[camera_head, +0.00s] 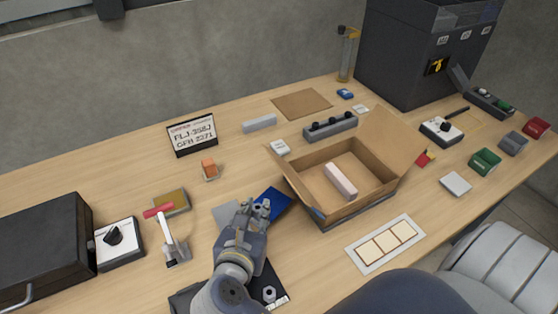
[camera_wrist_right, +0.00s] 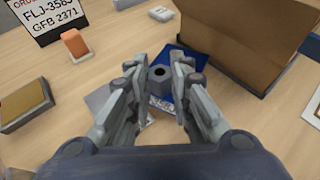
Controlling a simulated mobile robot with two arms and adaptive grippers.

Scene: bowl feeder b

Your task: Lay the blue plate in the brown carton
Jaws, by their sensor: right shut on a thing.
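The blue plate (camera_head: 272,201) lies on the table just left of the brown carton (camera_head: 318,207); it also shows in the right wrist view (camera_wrist_right: 184,62), partly hidden behind my fingers. The carton is open, with its flaps spread, and a pale pink-white block (camera_head: 341,181) lies inside. My right gripper (camera_head: 258,207) is over the plate's left part. In the right wrist view its fingers (camera_wrist_right: 158,80) are shut on a grey hex nut (camera_wrist_right: 159,74) with a dark hole. My left gripper is not in view.
A grey plate (camera_head: 228,214) lies left of the blue one. A dark tray (camera_head: 262,280) with a nut is nearer. The table behind the plates is fairly clear.

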